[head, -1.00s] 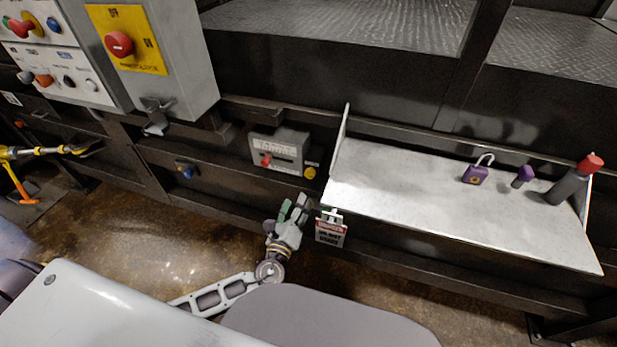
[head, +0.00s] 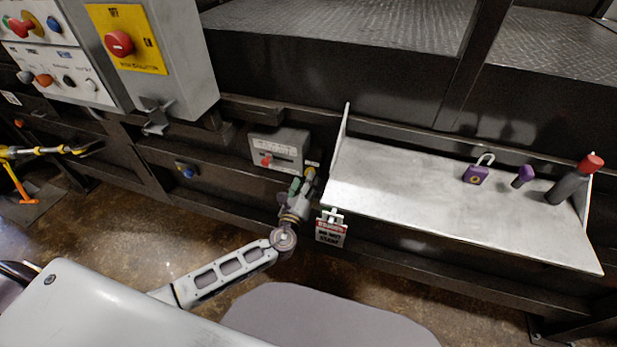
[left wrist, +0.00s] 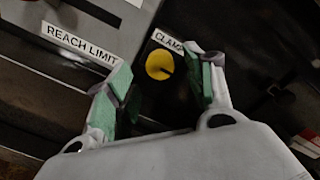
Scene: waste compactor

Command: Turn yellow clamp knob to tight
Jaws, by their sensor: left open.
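The yellow clamp knob (left wrist: 160,64) is round with a dark pointer line and sits on a black plate under a "CLAMP" label (left wrist: 167,40) in the left wrist view. In the head view the knob (head: 310,172) shows small beside the grey box, partly hidden by my gripper. My left gripper (left wrist: 166,84) is open, its green-padded fingers on either side of the knob in the picture. I cannot tell whether they touch it. In the head view the left gripper (head: 301,189) is close in front of the knob. My right gripper is not in view.
A grey box (head: 279,150) with a red knob is left of the clamp. A metal shelf (head: 400,185) at right holds a purple padlock (head: 475,174) and other items. A hanging tag (head: 331,230) is just right of my gripper. A "REACH LIMIT" label (left wrist: 79,44) is near.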

